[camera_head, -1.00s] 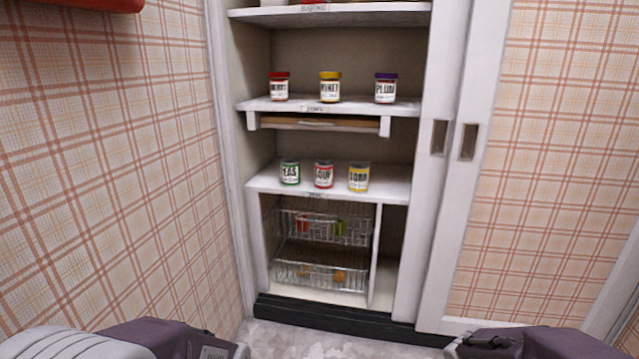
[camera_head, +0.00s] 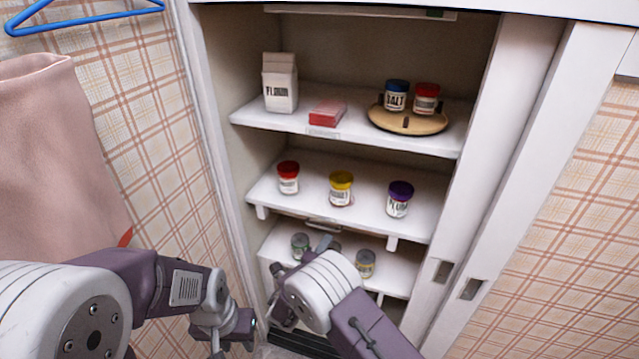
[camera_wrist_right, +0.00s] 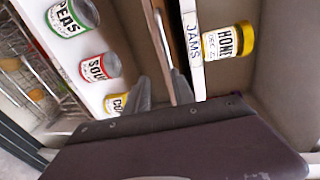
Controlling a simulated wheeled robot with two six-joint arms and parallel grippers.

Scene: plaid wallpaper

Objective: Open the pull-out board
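The pull-out board (camera_wrist_right: 174,45) is a brown wooden strip below the shelf edge marked JAMS (camera_wrist_right: 193,45) in the right wrist view. In the head view only a little of its front shows under the jam shelf, and it looks closed. My right gripper (camera_wrist_right: 158,75) is open, its two grey fingers pointing along the board's front edge. One finger overlaps the board in the picture; I cannot tell whether it touches. In the head view my right arm (camera_head: 320,290) reaches up to the board and hides part of it. My left gripper (camera_head: 232,335) is low at the left, away from the board.
Jars (camera_head: 341,188) stand on the shelf above the board. Cans (camera_head: 365,263) stand on the shelf below, close to my right gripper. Flour (camera_head: 281,85) and a round wooden turntable (camera_head: 408,118) are higher up. The cupboard's side panel (camera_head: 215,150) is near my left arm.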

